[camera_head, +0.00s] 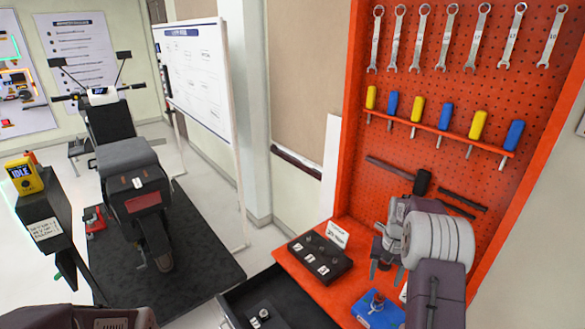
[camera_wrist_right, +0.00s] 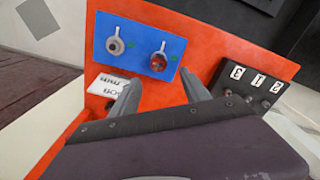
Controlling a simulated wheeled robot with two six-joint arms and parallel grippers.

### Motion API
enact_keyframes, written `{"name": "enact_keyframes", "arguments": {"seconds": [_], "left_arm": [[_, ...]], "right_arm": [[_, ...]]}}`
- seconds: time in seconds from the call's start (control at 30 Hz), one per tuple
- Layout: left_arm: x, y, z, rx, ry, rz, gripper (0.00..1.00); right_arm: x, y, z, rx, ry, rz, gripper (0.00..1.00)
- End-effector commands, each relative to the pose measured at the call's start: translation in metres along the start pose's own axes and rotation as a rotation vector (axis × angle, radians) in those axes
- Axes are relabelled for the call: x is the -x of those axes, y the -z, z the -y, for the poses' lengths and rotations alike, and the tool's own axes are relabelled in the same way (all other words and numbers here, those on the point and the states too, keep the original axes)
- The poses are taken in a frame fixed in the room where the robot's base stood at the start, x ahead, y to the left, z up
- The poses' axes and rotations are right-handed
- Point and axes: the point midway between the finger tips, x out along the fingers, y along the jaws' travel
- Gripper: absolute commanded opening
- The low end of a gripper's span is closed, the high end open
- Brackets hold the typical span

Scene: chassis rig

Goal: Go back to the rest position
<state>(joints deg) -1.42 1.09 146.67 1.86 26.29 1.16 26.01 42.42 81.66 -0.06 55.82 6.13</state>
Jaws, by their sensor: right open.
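My right gripper (camera_head: 382,262) hangs above the orange bench in front of the tool board, pointing down. In the right wrist view its two fingers (camera_wrist_right: 162,95) are spread apart with nothing between them. A blue plate (camera_wrist_right: 138,58) with two grey round fittings, one with red in it, lies beyond the fingertips; it also shows in the head view (camera_head: 372,316), partly hidden by my arm. Only a dark part of my left arm shows at the bottom left of the head view; its gripper is out of view.
A black block (camera_head: 338,268) with labelled sockets sits on the orange bench (camera_head: 292,258). An open drawer (camera_head: 285,312) juts out below it. Wrenches and screwdrivers hang on the red pegboard (camera_head: 440,95). A scooter (camera_head: 130,170) stands on a dark mat at left.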

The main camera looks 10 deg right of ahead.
Motion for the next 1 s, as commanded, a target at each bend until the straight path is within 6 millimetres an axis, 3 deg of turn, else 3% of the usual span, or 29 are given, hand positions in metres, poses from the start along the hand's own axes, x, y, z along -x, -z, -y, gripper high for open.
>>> {"name": "enact_keyframes", "arguments": {"seconds": [0.1, 0.17, 0.3, 0.4, 0.5, 0.6, 0.7, 0.77, 1.0], "left_arm": [[0.0, 0.0, 0.0, 0.0, 0.0, 0.0, 0.36], [0.0, 0.0, 0.0, 0.0, 0.0, 0.0, 0.36], [0.0, 0.0, 0.0, 0.0, 0.0, 0.0, 0.36], [0.0, 0.0, 0.0, 0.0, 0.0, 0.0, 0.36], [0.0, 0.0, 0.0, 0.0, 0.0, 0.0, 0.36], [0.0, 0.0, 0.0, 0.0, 0.0, 0.0, 0.36], [0.0, 0.0, 0.0, 0.0, 0.0, 0.0, 0.36], [0.0, 0.0, 0.0, 0.0, 0.0, 0.0, 0.36], [0.0, 0.0, 0.0, 0.0, 0.0, 0.0, 0.36]], "right_arm": [[0.025, 0.004, 0.029, 0.062, 0.008, -0.054, 0.54], [0.045, -0.006, 0.053, 0.118, 0.014, -0.078, 0.54], [0.07, -0.074, 0.098, 0.267, 0.026, -0.083, 0.54], [0.072, -0.129, 0.113, 0.367, 0.036, -0.087, 0.54], [0.061, -0.185, 0.112, 0.455, 0.042, -0.085, 0.54], [0.043, -0.23, 0.098, 0.51, 0.044, -0.077, 0.54], [0.025, -0.257, 0.081, 0.521, 0.038, -0.059, 0.54], [0.016, -0.264, 0.076, 0.526, 0.036, -0.056, 0.54], [0.017, -0.256, 0.081, 0.538, 0.048, -0.096, 0.54]]}}
